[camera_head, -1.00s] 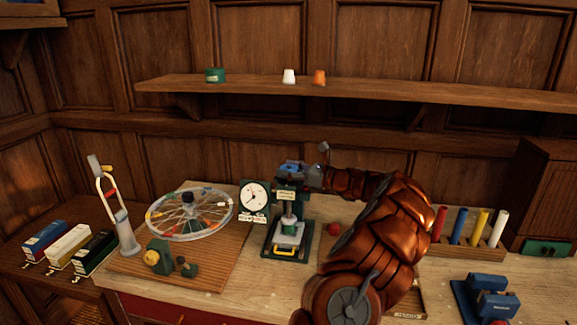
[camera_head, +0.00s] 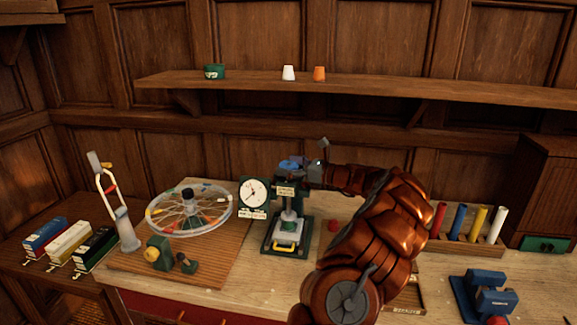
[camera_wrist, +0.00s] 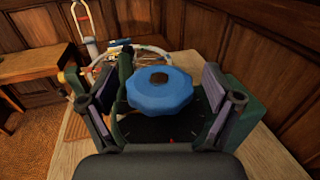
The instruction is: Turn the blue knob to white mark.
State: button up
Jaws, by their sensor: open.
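The blue knob (camera_head: 290,164) sits on top of a green press (camera_head: 285,191) on the bench. In the wrist view the knob (camera_wrist: 160,92) is a faceted blue disc with a dark brown centre. My gripper (camera_wrist: 168,78) is open, with one finger on each side of the knob. A gap shows between the knob and the right finger; on the left I cannot tell whether they touch. In the head view my gripper (camera_head: 309,170) is at the right side of the knob. I cannot make out the white mark in either view.
A white dial (camera_head: 253,193) stands left of the press. A spoked wheel (camera_head: 189,212) lies further left. A red ball (camera_head: 333,226) is right of the press, near my arm. A rack of coloured tubes (camera_head: 465,239) is at the right. A shelf (camera_head: 400,90) runs above.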

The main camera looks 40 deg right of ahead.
jog(key=v, duration=1.2)
dwell(0.5)
